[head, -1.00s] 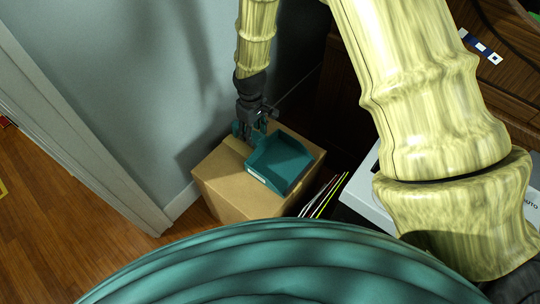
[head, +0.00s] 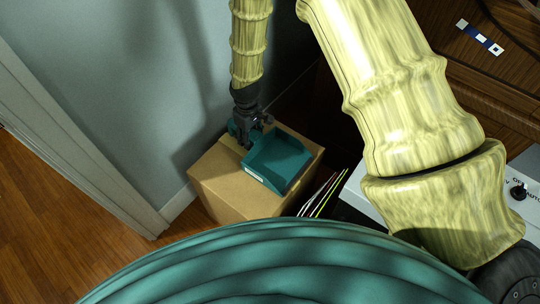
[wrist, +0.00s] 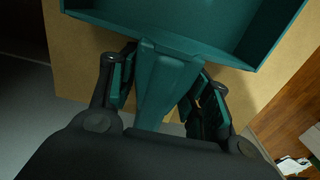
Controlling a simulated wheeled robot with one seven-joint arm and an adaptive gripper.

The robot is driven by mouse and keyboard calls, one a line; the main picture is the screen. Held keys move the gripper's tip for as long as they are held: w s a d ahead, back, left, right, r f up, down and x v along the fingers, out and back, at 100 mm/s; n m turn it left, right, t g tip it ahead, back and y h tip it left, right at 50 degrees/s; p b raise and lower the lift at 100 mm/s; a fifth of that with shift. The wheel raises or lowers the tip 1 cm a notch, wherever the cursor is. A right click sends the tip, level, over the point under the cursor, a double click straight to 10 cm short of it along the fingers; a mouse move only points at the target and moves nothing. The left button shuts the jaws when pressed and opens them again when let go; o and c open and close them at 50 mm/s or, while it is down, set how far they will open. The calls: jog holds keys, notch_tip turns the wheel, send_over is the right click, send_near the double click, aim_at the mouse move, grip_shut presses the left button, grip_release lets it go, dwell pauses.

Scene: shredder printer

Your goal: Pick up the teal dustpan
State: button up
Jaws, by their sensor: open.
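The teal dustpan (head: 278,163) lies on top of a cardboard box (head: 222,186), its tray toward the right and its handle toward my gripper. My gripper (head: 244,143) is at the handle, pointing down. In the wrist view, the dustpan's tray (wrist: 180,18) is at the top and its handle (wrist: 163,85) runs down between the two open fingers of my gripper (wrist: 164,92). The fingers are on either side of the handle, with a small gap on the left. The lower end of the handle is hidden behind the gripper body.
The grey wall (head: 130,70) stands close behind and left of the box. Files or folders (head: 322,196) stand right of the box, beside a white machine (head: 352,196). A dark wooden cabinet (head: 500,80) is at the upper right. Wooden floor (head: 50,220) is open at left.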

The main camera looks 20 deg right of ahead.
notch_tip(320, 180, down, 3)
jog(key=shift+r, duration=0.1)
grip_shut()
dwell(0.3)
